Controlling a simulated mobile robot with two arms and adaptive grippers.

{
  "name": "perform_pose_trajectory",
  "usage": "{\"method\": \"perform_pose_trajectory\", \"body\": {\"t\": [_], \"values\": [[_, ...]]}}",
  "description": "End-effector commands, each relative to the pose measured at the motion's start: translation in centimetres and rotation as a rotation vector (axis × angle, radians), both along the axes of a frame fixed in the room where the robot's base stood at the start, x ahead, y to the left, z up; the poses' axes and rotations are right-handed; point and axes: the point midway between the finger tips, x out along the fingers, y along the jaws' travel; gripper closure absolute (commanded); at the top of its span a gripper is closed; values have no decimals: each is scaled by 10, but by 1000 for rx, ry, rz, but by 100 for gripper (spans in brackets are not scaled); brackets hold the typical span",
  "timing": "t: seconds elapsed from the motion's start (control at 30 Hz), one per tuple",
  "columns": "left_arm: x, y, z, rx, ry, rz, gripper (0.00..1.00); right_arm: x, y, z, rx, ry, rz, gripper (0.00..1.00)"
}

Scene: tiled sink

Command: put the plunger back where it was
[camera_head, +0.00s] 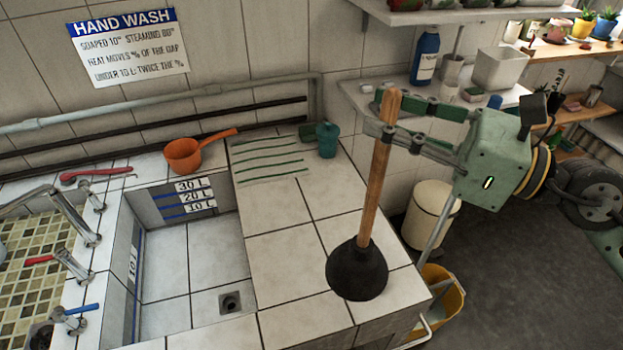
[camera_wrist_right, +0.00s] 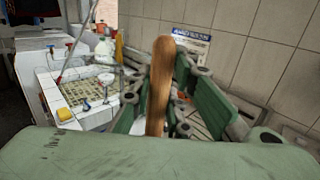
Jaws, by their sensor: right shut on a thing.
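The plunger has a wooden handle (camera_head: 375,180) and a black rubber cup (camera_head: 357,270). It stands nearly upright, cup down, at the front right corner of the tiled counter (camera_head: 283,258). The cup looks to be on or just above the tiles; I cannot tell which. My right gripper (camera_head: 390,118) is shut on the upper part of the handle, coming from the right. In the right wrist view the handle (camera_wrist_right: 160,85) stands between the green fingers. My left gripper is not in view.
A tiled basin (camera_head: 195,262) with a drain lies left of the plunger. An orange pot (camera_head: 184,155) and a teal cup (camera_head: 327,139) stand at the back. A yellow bucket (camera_head: 447,298) and a cream bin (camera_head: 431,215) are on the floor at right. A shelf (camera_head: 370,105) hangs behind the gripper.

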Motion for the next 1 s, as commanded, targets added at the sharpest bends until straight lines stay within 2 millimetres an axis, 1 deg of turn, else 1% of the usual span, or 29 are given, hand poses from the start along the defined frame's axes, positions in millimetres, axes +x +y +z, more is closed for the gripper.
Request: {"method": "perform_pose_trajectory", "body": {"t": [0.03, 0.1, 0.2, 0.33, 0.47, 0.63, 0.83, 0.9, 1.0], "values": [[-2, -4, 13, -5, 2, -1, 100, 1, 10, 3, 6, 1, 4, 100], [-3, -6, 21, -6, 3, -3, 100, 5, 22, -4, 8, 2, 4, 100], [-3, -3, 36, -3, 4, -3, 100, 11, 43, -16, 10, 2, 4, 100], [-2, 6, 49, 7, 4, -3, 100, 18, 69, -34, 8, 1, 2, 100], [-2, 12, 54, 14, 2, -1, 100, 23, 86, -47, 5, -1, 1, 100], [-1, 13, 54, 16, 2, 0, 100, 25, 94, -59, 2, -2, 1, 100], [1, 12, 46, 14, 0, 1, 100, 25, 93, -90, 3, 2, 0, 100], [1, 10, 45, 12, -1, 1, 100, 25, 93, -95, 3, 0, -1, 100], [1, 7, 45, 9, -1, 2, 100, 25, 93, -97, 3, -1, -1, 100]]}}
